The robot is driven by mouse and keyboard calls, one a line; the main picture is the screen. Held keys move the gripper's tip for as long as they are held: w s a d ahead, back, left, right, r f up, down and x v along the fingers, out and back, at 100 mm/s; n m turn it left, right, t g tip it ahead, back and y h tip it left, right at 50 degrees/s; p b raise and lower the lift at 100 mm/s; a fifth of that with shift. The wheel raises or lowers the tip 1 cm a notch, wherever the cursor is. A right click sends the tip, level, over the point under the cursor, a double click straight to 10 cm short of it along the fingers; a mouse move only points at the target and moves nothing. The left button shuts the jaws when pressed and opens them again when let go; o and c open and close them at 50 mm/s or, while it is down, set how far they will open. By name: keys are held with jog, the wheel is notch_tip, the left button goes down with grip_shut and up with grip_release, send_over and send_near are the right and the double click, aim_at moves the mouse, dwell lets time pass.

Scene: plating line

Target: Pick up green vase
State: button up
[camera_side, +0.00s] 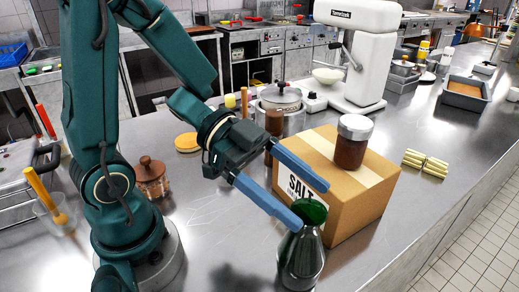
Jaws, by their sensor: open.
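The green vase (301,258) stands upright on the steel counter at the lower middle, close to the front-left side of the cardboard box. My gripper (312,205) is open, with two blue fingers reaching right and down from the wrist. The tip of the nearer finger overlaps the vase's rim in this view. The farther finger's tip is in front of the box. I cannot tell whether a finger touches the vase. Nothing is between the fingers that I can see as held.
The cardboard box (352,190) marked SALT stands beside the vase, with a brown jar (352,142) on top. Gold bars (425,164) lie right. The counter's right front is clear.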

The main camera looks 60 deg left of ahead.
aim_at(294, 210)
notch_tip(294, 210, down, 3)
jog(key=shift+f, duration=0.2)
jog(key=shift+x, duration=2.6)
grip_shut()
